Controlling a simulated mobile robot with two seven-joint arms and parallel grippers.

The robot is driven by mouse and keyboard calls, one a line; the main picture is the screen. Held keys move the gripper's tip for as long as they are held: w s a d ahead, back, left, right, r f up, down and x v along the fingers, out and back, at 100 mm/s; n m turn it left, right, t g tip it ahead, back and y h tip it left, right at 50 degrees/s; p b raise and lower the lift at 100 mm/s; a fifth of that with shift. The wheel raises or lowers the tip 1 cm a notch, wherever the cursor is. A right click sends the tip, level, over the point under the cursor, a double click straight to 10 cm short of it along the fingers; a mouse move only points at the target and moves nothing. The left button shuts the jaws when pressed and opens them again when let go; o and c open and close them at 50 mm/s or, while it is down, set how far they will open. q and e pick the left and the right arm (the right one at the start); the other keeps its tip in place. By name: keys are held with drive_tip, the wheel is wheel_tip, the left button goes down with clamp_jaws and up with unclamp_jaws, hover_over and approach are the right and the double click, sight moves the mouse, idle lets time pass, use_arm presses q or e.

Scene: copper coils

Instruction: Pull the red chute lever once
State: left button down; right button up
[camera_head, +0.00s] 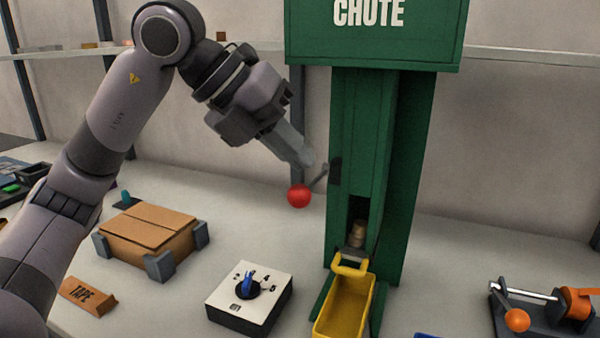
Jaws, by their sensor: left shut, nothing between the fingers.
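The chute (382,150) is a tall green column with a wider top box marked CHUTE. Its lever is a short grey rod (321,179) on the column's left side with a red ball (299,196) at its end. My left gripper (309,163) is shut and empty, its fingertips just above the lever rod and the red ball. I cannot tell whether the fingertips touch the rod. A copper-coloured coil (357,235) shows in the opening low in the chute. A yellow bin (343,308) stands below that opening. My right gripper is not in view.
A dial box (250,297) with a blue knob stands left of the bin. A device with orange knobs (545,308) stands at the right. A shelf runs behind.

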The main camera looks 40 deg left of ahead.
use_arm(q)
drive_tip(key=r+p, duration=0.5)
drive_tip(key=shift+w, duration=0.25)
idle(0.4)
drive_tip(key=shift+f, duration=0.1)
idle(0.6)
